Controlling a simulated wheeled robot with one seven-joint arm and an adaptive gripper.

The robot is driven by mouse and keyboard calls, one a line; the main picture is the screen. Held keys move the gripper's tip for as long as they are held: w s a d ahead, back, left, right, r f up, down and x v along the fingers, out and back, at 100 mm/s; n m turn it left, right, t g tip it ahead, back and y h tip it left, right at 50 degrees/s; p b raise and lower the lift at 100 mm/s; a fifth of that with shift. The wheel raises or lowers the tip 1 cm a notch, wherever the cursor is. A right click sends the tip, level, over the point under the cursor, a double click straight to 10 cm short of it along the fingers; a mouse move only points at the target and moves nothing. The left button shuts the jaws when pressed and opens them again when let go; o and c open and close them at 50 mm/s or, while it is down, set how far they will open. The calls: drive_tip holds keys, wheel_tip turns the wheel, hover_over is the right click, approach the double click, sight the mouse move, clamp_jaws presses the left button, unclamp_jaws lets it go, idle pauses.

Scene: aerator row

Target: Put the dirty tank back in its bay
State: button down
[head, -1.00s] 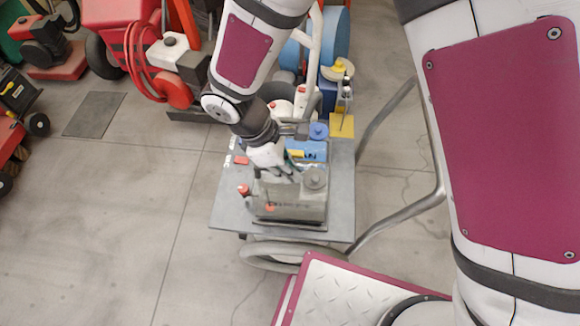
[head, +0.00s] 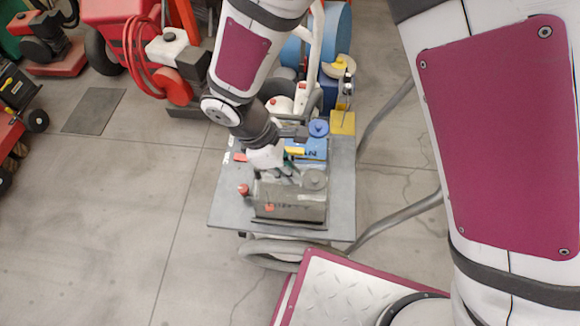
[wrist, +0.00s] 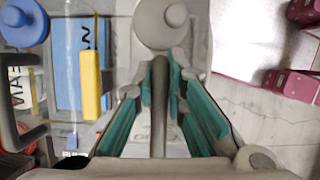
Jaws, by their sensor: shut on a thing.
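The dirty tank (head: 290,208) is a murky grey box with a round grey cap, an orange mark and a red fitting at its left. It is at the front part of the grey cart top (head: 232,205). My gripper (head: 286,176) is over it, shut on its bar handle. In the wrist view, the green pads of my gripper (wrist: 161,100) stand on both sides of the grey handle bar (wrist: 159,95). A dark strip shows below the tank's front edge; I cannot tell whether the tank touches the cart top.
A blue tank (head: 316,150) with a yellow handle and blue cap sits just behind. A yellow block (head: 342,123) is at the back right. The cart's tubular handle (head: 400,212) curves along the right. Red machines (head: 130,25) stand at the back left.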

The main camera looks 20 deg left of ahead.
drive_tip(key=shift+f, duration=0.2)
drive_tip(key=c, duration=1.6)
unclamp_jaws()
drive_tip(key=shift+o, duration=0.2)
drive_tip(key=shift+r, duration=0.1)
drive_tip(key=v, duration=1.2)
drive_tip(key=w+d+r+m+y, duration=0.1)
drive_tip(key=w+d+r+m, duration=0.25)
drive_tip(key=d+r, duration=0.4)
drive_tip(key=w+d+r+m+y, duration=0.1)
drive_tip(key=w+d+r+m, duration=0.3)
drive_tip(key=d, duration=0.6)
drive_tip(key=s+d+r+m+t, duration=0.1)
drive_tip(key=s+d+r+m, duration=0.1)
drive_tip(key=d, duration=0.4)
drive_tip(key=s+d+r+m+t+y, duration=0.1)
drive_tip(key=s+d+r+m, duration=0.2)
drive_tip(key=d+m, duration=0.3)
drive_tip(key=s+d+r+m+t+y, duration=0.1)
drive_tip(key=s+d+r+m+t, duration=0.1)
drive_tip(key=s+d+m, duration=0.3)
drive_tip(key=shift+d+r+m, duration=0.35)
drive_tip(key=shift+d, duration=0.1)
